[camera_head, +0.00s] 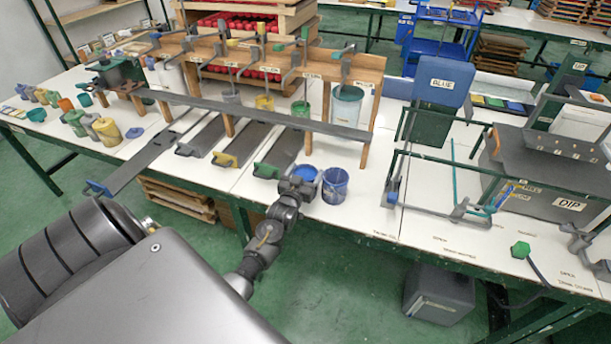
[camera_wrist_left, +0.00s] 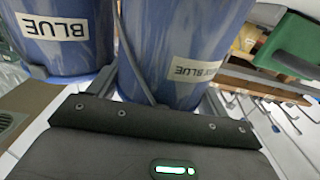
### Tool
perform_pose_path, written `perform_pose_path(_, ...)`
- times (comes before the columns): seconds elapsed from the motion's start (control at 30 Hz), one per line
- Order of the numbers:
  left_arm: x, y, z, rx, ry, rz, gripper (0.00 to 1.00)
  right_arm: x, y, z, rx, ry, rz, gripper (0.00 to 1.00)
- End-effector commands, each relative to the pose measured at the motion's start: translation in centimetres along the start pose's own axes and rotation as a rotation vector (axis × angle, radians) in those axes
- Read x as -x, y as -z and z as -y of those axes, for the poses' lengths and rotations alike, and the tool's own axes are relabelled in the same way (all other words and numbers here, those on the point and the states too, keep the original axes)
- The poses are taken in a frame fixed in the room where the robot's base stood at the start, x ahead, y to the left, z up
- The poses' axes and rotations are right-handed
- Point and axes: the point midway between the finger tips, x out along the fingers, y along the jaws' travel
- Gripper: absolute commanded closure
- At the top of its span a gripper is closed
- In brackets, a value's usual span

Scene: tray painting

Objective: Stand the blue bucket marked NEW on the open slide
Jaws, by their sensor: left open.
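Two blue buckets stand side by side at the table's front edge. The left bucket (camera_head: 307,173) is beyond my left gripper (camera_head: 299,184), partly hidden by it; the other bucket (camera_head: 336,187) is just to the right. In the left wrist view, the near bucket (camera_wrist_left: 185,45) is between the open fingers; its label ends in BLUE and the first word is partly hidden. The other bucket (camera_wrist_left: 65,35) is labelled BLUE. I cannot read NEW clearly. A dark slide with a blue handle (camera_head: 98,188) is pulled out past the table's front edge, at the left.
Slides with yellow (camera_head: 225,160) and green (camera_head: 265,171) handles lie further in, under a wooden rack (camera_head: 375,68) with hanging levers. The green handle is close to the left bucket. Cans (camera_head: 107,131) stand at the left. A metal frame (camera_head: 392,197) is right of the buckets.

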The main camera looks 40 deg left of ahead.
Motion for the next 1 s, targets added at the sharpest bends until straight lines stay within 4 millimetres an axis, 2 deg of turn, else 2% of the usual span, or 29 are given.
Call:
perform_pose_path(0.07,0.0,0.0,0.0,0.0,0.0,0.0,0.24,0.0,0.0,0.0,0.0,0.0,0.0,0.67)
perform_pose_path(0.53,0.0,0.1,0.0,0.001,0.0,-0.002,0.85,0.0,0.0,0.0,0.0,0.0,-0.001,0.67)
perform_pose_path(0.83,0.0,0.5,-0.1,0.001,-0.001,-0.001,0.86,0.0,0.0,0.0,0.0,0.0,0.0,0.67)
perform_pose_path(1.0,0.0,2.4,-0.1,0.001,-0.001,-0.006,0.86,0.0,0.0,0.0,0.001,0.0,0.0,0.67)
